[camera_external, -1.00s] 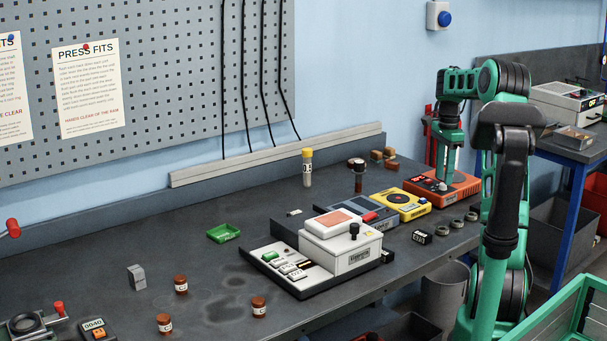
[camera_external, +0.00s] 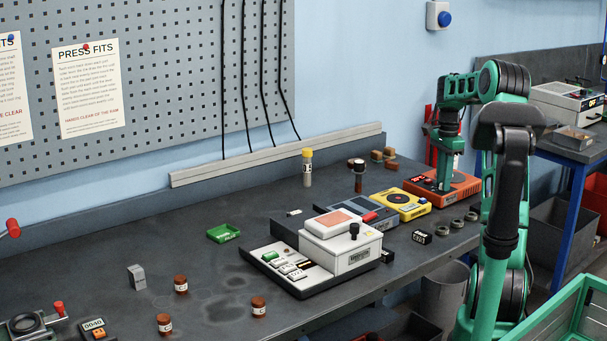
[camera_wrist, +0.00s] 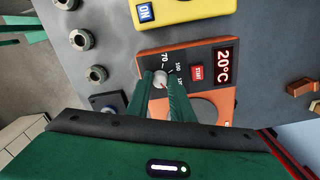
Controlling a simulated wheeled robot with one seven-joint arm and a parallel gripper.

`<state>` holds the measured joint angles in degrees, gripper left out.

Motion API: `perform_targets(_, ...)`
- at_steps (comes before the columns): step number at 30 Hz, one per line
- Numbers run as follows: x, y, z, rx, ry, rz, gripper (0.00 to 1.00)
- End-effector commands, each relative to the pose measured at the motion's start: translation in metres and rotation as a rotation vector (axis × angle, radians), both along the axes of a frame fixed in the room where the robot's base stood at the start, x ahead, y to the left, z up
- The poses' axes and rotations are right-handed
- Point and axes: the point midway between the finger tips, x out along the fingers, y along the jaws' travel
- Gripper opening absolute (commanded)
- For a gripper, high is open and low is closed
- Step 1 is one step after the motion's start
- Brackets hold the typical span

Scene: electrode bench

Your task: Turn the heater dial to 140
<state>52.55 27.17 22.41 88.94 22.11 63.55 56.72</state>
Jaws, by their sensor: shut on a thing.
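The heater is an orange box (camera_external: 463,186) at the right end of the bench. In the wrist view its orange panel (camera_wrist: 212,52) carries a red display reading 20°C, a red START button (camera_wrist: 197,72) and a dial scale with 70 and 100 legible. The dial (camera_wrist: 160,79) is a pale grey knob beside the scale. My gripper (camera_wrist: 162,84) is over it with a green finger on each side, shut on the knob. In the external view my gripper (camera_external: 442,187) points down onto the heater and hides the dial. The exact dial setting cannot be read.
A yellow device (camera_external: 402,204) with an ON label stands beside the heater. Several metal rings (camera_external: 457,223) lie near the bench's front edge.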

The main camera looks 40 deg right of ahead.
Motion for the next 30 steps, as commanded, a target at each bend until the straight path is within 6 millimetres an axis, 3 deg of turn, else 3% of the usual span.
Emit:
perform_targets(9, 0.002, -0.001, 0.001, -0.005, -0.007, 0.055, 0.00)
perform_targets(10, 0.002, -0.001, 0.001, -0.005, -0.007, 0.055, 0.23)
perform_targets(12, 0.002, -0.001, 0.001, -0.005, -0.007, 0.055, 0.39)
perform_targets(23, 0.002, -0.001, 0.004, -0.003, -0.004, 0.053, 0.39)
perform_targets(30, 0.003, 0.000, 0.037, -0.006, -0.005, 0.055, 0.39)
